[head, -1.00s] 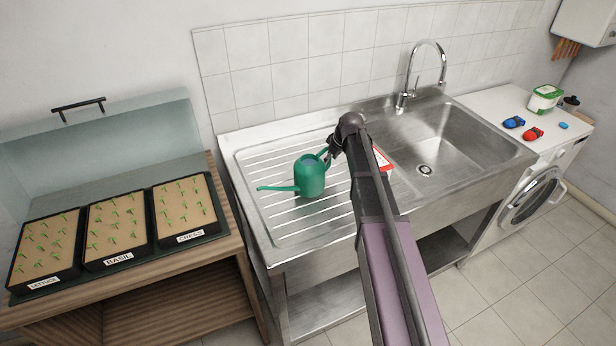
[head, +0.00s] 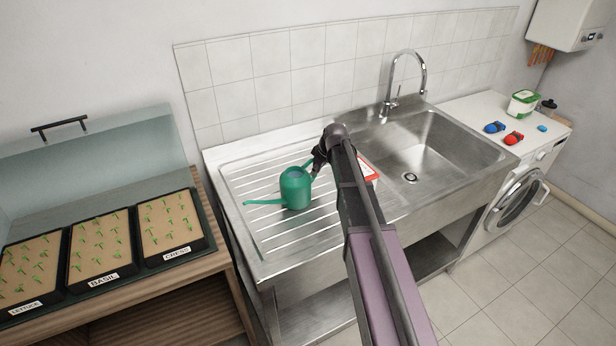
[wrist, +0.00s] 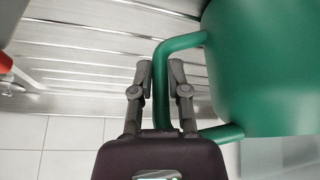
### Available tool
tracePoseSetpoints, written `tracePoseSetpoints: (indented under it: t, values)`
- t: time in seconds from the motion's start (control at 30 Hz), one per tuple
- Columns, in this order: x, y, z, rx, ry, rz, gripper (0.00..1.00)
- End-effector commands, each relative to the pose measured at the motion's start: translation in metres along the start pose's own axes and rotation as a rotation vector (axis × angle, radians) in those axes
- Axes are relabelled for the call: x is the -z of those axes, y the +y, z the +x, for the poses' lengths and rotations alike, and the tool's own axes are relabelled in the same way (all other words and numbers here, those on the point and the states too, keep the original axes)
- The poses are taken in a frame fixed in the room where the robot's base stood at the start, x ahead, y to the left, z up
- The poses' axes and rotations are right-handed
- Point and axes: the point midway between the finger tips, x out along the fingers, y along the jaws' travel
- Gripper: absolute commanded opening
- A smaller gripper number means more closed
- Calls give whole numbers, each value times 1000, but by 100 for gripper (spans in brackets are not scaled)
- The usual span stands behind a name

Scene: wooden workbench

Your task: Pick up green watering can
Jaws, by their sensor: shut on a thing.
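The green watering can (head: 296,188) is upright at the draining board, its spout pointing left and its handle to the right. In the wrist view its body (wrist: 262,70) fills the right side. My gripper (head: 318,160) is at the can's handle, partly hidden by my arm in the head view. In the wrist view my gripper (wrist: 160,82) has one finger on each side of the green handle (wrist: 160,90), shut on it. I cannot tell whether the can's base touches the board.
The ribbed draining board (head: 262,235) lies under the can. A red and white item (head: 369,170) is just right of my arm, beside the sink basin (head: 430,150) and tap (head: 420,70). Seedling trays (head: 100,245) stand at left; a washing machine (head: 515,195) is at right.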

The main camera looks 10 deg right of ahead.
Motion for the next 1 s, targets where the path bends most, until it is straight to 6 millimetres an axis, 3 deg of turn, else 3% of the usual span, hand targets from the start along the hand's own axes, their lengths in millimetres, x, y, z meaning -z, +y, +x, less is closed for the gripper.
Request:
tracePoseSetpoints:
  t: [0.8,1.0]
  values:
    - [15,-1,-36,1,1,1,0]
    - [-5,-22,-44,1,1,0,0]
